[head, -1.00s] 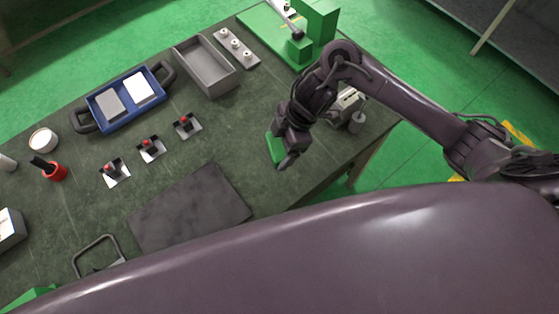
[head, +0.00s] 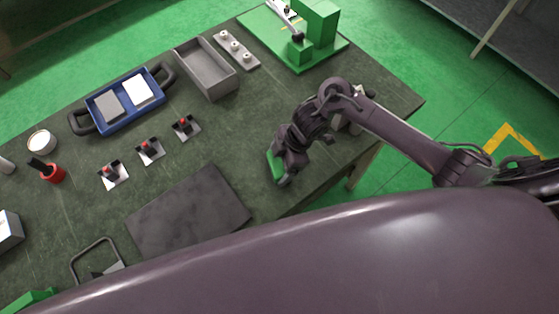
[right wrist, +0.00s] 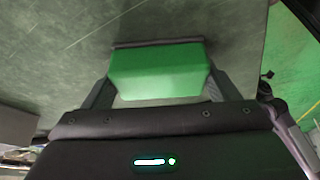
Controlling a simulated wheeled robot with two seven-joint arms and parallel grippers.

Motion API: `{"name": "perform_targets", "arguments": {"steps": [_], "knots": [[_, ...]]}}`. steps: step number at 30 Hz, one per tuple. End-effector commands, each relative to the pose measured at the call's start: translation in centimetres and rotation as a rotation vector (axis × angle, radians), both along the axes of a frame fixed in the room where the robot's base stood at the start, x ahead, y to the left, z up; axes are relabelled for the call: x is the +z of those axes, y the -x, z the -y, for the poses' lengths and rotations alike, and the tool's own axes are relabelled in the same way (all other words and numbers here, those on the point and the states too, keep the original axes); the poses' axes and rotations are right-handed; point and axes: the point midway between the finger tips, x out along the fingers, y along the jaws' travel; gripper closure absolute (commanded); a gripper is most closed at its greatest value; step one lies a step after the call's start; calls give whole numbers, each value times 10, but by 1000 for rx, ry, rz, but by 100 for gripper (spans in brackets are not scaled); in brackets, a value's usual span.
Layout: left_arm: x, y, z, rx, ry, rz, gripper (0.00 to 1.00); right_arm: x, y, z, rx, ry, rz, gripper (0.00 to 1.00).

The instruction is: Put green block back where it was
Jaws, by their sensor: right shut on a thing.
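The green block (head: 274,166) is in my right gripper (head: 281,176), low over the right part of the dark table, right of the dark flat plate. In the right wrist view the green block (right wrist: 158,71) lies between the two fingers of the right gripper (right wrist: 158,90), which are shut on it. The head view does not show clearly whether the block touches the table. My left gripper is not in view.
A dark flat plate (head: 190,212) lies left of the block. A green fixture (head: 300,40) is at the back right. Table is clear around the block.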

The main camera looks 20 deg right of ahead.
Motion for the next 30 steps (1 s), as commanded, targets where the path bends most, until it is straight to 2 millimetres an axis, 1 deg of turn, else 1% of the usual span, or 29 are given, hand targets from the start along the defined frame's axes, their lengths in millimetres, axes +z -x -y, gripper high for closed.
{"name": "perform_targets", "arguments": {"steps": [1,2,5,6,12,14,17,23,24,26,27,30], "knots": [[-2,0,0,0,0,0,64,-3,0,0,0,0,0,40],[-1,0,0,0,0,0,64,-2,0,0,0,0,0,15],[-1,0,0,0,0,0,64,-1,0,0,0,0,0,1],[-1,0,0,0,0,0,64,-1,0,0,0,0,0,0],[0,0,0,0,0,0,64,0,0,0,0,0,0,0],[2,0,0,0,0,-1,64,4,0,0,0,0,0,0],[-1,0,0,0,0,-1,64,12,-1,5,2,0,4,0],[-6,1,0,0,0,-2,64,50,0,21,3,2,6,0],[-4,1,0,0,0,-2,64,59,-1,25,2,4,7,0],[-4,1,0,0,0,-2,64,71,0,30,2,5,6,0],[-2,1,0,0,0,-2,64,80,-1,34,1,6,8,0],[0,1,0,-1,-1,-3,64,95,1,40,1,5,5,0]]}}
